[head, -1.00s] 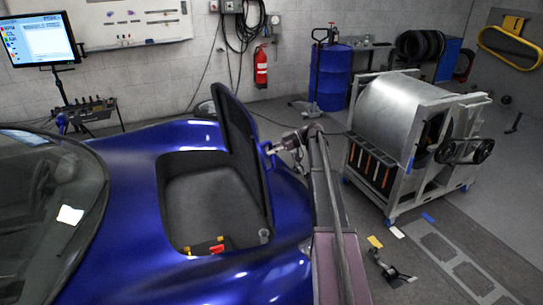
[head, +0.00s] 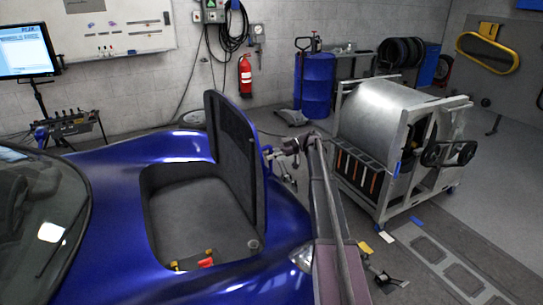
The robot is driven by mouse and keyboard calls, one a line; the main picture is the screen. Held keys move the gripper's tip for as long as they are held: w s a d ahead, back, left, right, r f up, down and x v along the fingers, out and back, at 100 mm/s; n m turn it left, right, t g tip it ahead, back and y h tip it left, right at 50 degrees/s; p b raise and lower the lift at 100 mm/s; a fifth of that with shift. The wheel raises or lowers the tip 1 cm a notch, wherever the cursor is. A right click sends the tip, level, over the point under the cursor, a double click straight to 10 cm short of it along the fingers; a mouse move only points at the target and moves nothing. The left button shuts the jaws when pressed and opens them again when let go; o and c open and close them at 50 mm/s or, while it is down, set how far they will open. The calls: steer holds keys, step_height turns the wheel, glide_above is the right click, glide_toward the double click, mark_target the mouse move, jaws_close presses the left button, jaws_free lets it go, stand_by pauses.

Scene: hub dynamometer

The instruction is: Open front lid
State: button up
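The front lid (head: 236,150) of the blue car stands raised, close to upright, with its dark inner side facing the camera. Below it the front compartment (head: 195,222) is open, with a grey lining. My arm reaches up from the bottom of the picture to the right of the lid. My gripper (head: 271,154) is at the lid's right edge, by its outer side. It is small and partly hidden, so I cannot tell whether its fingers are shut on the lid.
Red and yellow items (head: 200,262) lie at the compartment's near edge. A metal drum machine (head: 390,125) stands to the right of my arm. A blue barrel (head: 315,82) and a fire extinguisher (head: 245,75) are at the back wall. The floor at the far right is mostly clear.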

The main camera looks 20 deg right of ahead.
steer(key=shift+o, duration=0.8)
